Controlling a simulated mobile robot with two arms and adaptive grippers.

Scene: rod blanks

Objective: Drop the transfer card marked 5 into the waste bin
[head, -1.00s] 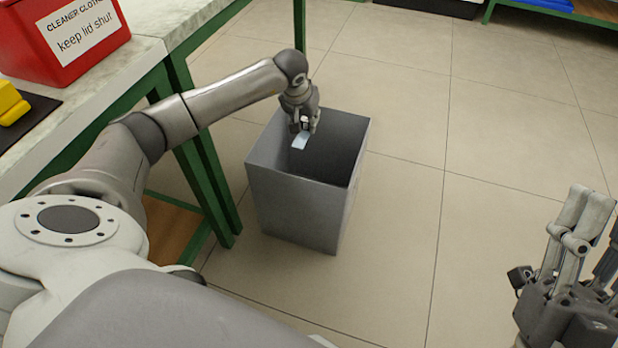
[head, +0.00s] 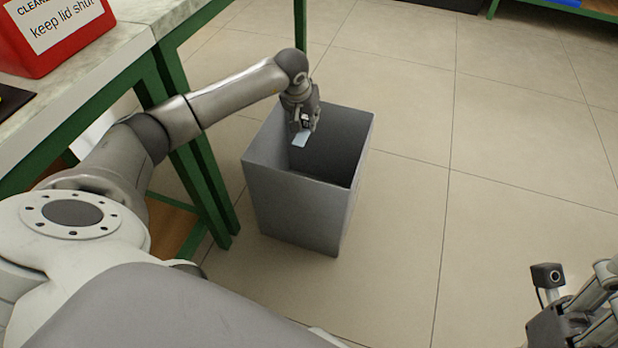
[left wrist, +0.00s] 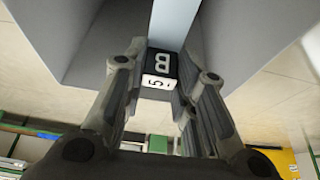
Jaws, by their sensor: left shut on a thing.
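The transfer card (head: 301,139) is pale blue and hangs from my left gripper (head: 302,127) over the open mouth of the grey waste bin (head: 295,205). In the left wrist view the card's black-and-white end (left wrist: 159,68), marked B and 5, is between the fingers of my left gripper (left wrist: 160,85), which are shut on it. Its pale blue part (left wrist: 172,25) runs on beyond them toward the bin. The bin stands upright on the floor. My right gripper (head: 595,305) is at the lower right, cut off by the frame edge, so its opening cannot be judged.
A green-framed table (head: 75,108) stands left of the bin, with a red box (head: 60,35) labelled "keep lid shut" on top. My left arm reaches past its edge. The tiled floor (head: 480,180) right of the bin is clear.

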